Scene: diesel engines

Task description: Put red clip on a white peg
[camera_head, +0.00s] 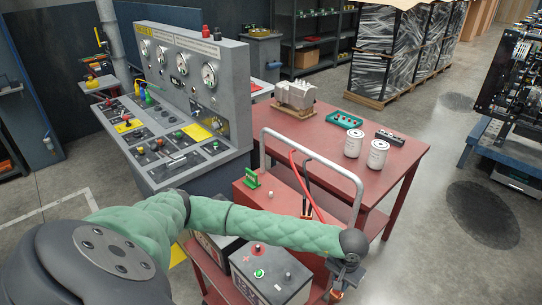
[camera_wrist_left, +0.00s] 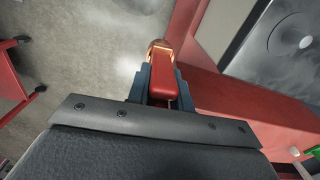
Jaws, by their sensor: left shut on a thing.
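My left gripper (camera_head: 340,284) hangs at the lower right of the head view, just right of the battery cart. The left wrist view shows the gripper (camera_wrist_left: 161,90) shut on the red clip (camera_wrist_left: 163,72), which has copper-coloured jaws at its far end. A white peg (camera_head: 270,194) stands on top of the red charger box (camera_head: 284,202), beside a green clip (camera_head: 252,179) that stands there too. The white peg (camera_wrist_left: 294,151) and part of the green clip (camera_wrist_left: 313,152) show at the lower right of the left wrist view, apart from the held clip. My right gripper is out of view.
A red table (camera_head: 318,141) holding two white canisters stands behind.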

